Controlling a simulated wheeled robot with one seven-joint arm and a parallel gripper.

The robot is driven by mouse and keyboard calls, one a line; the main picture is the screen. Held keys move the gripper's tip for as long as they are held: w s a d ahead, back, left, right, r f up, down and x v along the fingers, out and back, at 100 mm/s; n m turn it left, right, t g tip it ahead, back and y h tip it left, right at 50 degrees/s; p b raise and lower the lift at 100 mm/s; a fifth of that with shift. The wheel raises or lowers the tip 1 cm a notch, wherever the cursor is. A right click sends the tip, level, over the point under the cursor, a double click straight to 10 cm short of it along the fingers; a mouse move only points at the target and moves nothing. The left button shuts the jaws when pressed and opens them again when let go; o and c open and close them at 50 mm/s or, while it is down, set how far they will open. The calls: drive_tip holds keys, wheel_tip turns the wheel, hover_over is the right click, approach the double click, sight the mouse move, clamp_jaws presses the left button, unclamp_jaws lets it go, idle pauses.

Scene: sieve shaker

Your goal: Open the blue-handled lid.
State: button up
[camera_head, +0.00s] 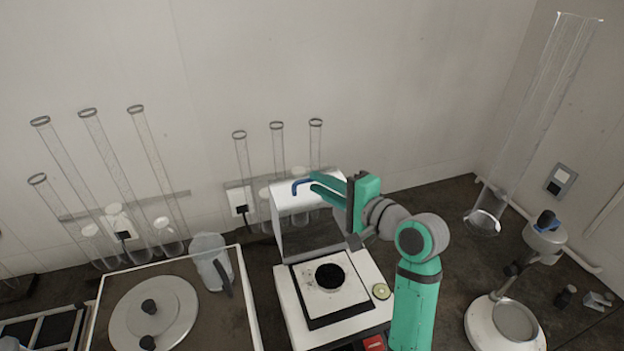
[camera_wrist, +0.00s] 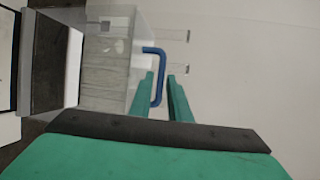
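The lid (camera_head: 305,232) is a clear-grey panel with a white top edge, standing raised at the back of a white device (camera_head: 290,310). The device's black round pan (camera_head: 330,276) shows uncovered in front of it. The blue handle (camera_head: 296,186) sticks out at the lid's top; it also shows in the wrist view (camera_wrist: 159,62) as a bent bar. My gripper (camera_head: 316,183) is at the lid's top edge beside the handle. In the wrist view my two green fingertips (camera_wrist: 160,76) are apart, with the handle's bar between them. Contact with the handle cannot be told.
A glass-framed tray (camera_head: 240,300) with a round plate and a clear jug (camera_head: 211,262) stands at left. Tall glass tubes (camera_head: 277,150) line the back wall. A large clear cylinder (camera_head: 525,120) and a white stand (camera_head: 478,325) are at right.

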drive_tip(key=shift+x, duration=1.65)
clamp_jaws()
drive_tip(key=shift+s, duration=0.1)
